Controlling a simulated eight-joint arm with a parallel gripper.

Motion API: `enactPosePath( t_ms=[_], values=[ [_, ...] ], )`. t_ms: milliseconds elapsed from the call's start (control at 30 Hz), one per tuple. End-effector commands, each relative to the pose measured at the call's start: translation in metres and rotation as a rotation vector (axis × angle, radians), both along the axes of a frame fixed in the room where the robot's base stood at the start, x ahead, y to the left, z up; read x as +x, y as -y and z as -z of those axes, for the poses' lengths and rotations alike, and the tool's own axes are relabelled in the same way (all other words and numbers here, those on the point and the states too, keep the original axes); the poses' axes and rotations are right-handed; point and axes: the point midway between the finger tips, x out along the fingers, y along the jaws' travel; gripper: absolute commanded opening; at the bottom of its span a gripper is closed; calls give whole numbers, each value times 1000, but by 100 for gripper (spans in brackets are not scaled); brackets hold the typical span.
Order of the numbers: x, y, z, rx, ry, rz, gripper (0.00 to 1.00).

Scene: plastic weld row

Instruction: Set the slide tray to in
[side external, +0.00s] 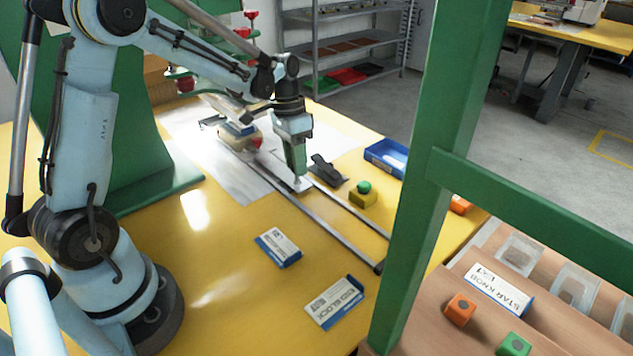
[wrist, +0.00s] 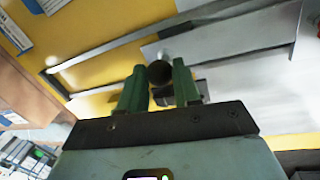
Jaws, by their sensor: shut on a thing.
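The slide tray is a flat grey plate (wrist: 225,45) between two metal rails, on the right side of the wrist view. In the side view its pale near edge (side external: 302,186) shows just below my gripper (side external: 296,176). A dark round knob (wrist: 159,72) stands at the tray's near edge. My gripper (wrist: 160,85) has its green fingers on either side of the knob and is shut on it. The fingers hide part of the knob and tray edge. The front stretch of the rails (side external: 335,228) is empty, with yellow table between them.
A black clamp-like piece (side external: 328,170) and a yellow block with a green button (side external: 362,193) stand right of the rails. A blue bin (side external: 388,157) is behind. Two labelled blocks (side external: 278,247) (side external: 335,302) lie in front. A green post (side external: 440,150) stands at right.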

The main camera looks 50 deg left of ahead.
Motion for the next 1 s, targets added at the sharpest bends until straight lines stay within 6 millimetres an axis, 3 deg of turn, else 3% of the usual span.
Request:
enactPosePath(
  t_ms=[100,200,500,533,667,1000],
  values=[
    [1,-22,0,1,3,-4,0],
    [1,-30,0,0,3,-1,0],
    [1,-30,0,-1,4,1,0],
    [1,-30,0,-1,4,1,35],
    [0,-30,0,-1,3,1,55],
    [0,-30,-2,0,2,1,57]
  ],
)
